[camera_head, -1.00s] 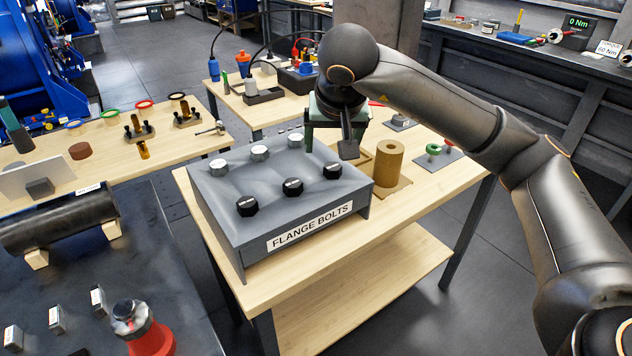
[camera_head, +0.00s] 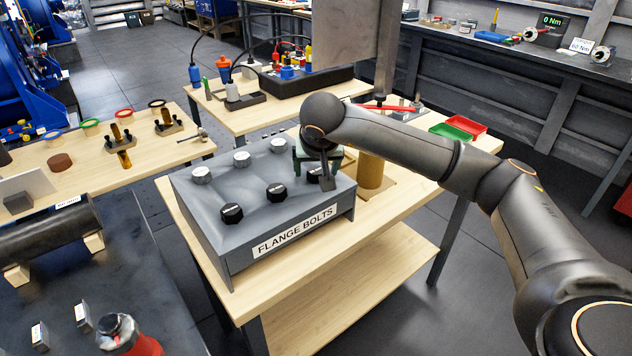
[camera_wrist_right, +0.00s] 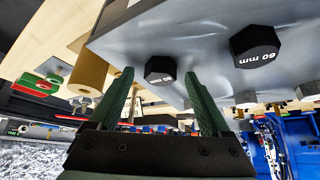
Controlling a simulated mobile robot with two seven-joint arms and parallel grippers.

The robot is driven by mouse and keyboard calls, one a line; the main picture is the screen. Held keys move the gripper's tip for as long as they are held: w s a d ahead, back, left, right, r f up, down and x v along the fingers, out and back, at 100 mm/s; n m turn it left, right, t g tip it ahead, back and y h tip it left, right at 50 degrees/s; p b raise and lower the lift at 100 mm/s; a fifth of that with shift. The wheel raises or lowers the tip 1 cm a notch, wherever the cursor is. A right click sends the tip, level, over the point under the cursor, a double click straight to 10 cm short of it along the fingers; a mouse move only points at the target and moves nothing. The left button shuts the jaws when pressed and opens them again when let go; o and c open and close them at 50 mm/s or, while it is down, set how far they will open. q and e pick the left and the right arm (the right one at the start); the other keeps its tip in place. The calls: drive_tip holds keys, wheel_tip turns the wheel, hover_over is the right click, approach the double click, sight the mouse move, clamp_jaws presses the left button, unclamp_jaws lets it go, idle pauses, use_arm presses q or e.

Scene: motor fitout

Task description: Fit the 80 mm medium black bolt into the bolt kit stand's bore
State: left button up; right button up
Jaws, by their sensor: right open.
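A grey box labelled FLANGE BOLTS (camera_head: 262,224) stands on a wooden table, with a row of silver bolt heads and a row of black ones on top. My right gripper (camera_head: 322,178) is at the box's right end, in front of the rightmost black bolt (camera_head: 313,173) and partly hiding it. In the right wrist view the open green fingers (camera_wrist_right: 160,78) lie to either side of a black hexagonal head (camera_wrist_right: 160,70), with no visible contact. Its mm label is hard to read. Another black head (camera_wrist_right: 255,46) is beside it. I cannot tell which thing is the bolt kit stand. My left gripper is out of view.
Red (camera_head: 466,124) and green (camera_head: 451,133) trays lie farther right. A back table holds a dark case (camera_head: 300,86) with cables. The left table holds small stands with dark and brass parts (camera_head: 122,138).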

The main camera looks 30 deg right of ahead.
drive_tip(key=shift+f, duration=0.15)
clamp_jaws()
idle(0.6)
